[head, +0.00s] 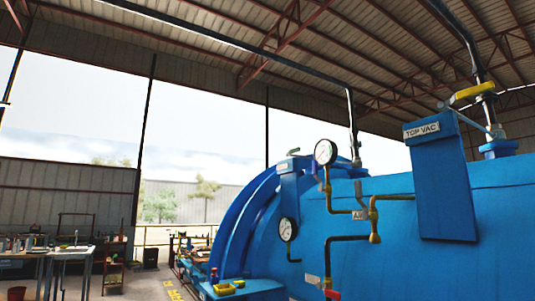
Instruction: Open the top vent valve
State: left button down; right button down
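A large blue autoclave (450,260) fills the right of the head view. A valve with a yellow handle (473,92) sits on a vertical pipe at the upper right, behind a blue upright panel (443,190) labelled "TOP VAC" (422,130). Another vertical pipe (353,125) meets the vessel top beside a round gauge (325,152), with small fittings at its foot. I read no label that says vent, so I cannot tell which valve is the top vent. Neither of my grippers is in view.
A second gauge (287,229), brass and dark piping (374,225) and a red handle (332,294) are on the vessel's front side. A blue ledge (245,289) holds small yellow items. A workbench (70,251) stands far left, with open floor (140,283) between.

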aim_at(294, 150)
jog(key=u, duration=0.55)
jog(key=i, duration=2.1)
jog(key=z, duration=0.7)
